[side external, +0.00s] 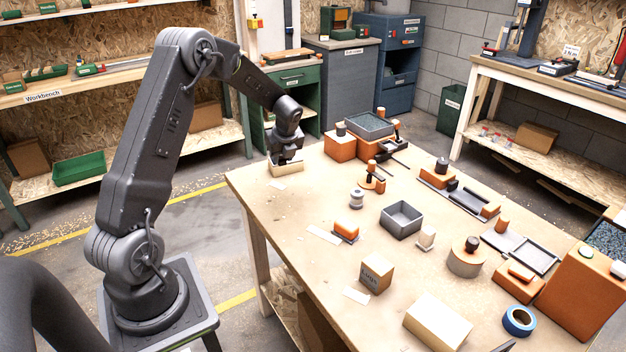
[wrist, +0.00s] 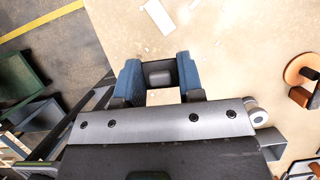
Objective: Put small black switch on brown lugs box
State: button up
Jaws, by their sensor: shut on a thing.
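My gripper (side external: 288,158) is low over the far-left end of the workbench. In the wrist view my gripper (wrist: 159,78) has its two blue-padded fingers closed on a small dark block, the black switch (wrist: 159,70). In the side view the switch is too small and hidden to make out. A brown box with dark lettering, apparently the lugs box (side external: 378,272), stands on the near part of the table, well away from my gripper. Its top looks bare.
A low cream box (side external: 286,169) is right under my gripper. A grey open bin (side external: 401,219), an orange block (side external: 347,229) and a grey spool (side external: 356,198) stand on the table between. A larger cream box (side external: 437,322) is near the front. Paper slips lie flat beside the brown box.

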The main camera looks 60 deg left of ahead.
jog(key=shift+s+r, duration=0.15)
jog(key=w+d+r+m+t+h, duration=0.1)
jog(key=d+r+m, duration=0.15)
jog(key=d, duration=0.45)
jog(key=w+d+r+m+t, duration=0.1)
jog(key=d+r+m, duration=0.15)
jog(key=d, duration=0.55)
jog(key=m+t+h, duration=0.2)
jog(key=m, duration=0.6)
send_over(381, 259)
jog(key=s, duration=0.2)
jog(key=f, duration=0.4)
jog(key=shift+w+a+f, duration=0.1)
jog(key=shift+w+a, duration=0.1)
jog(key=shift+w+d+f, duration=0.15)
jog(key=shift+d+f, duration=0.25)
jog(key=shift+d, duration=0.05)
jog(key=shift+f, duration=1.9)
jog(key=shift+f, duration=0.1)
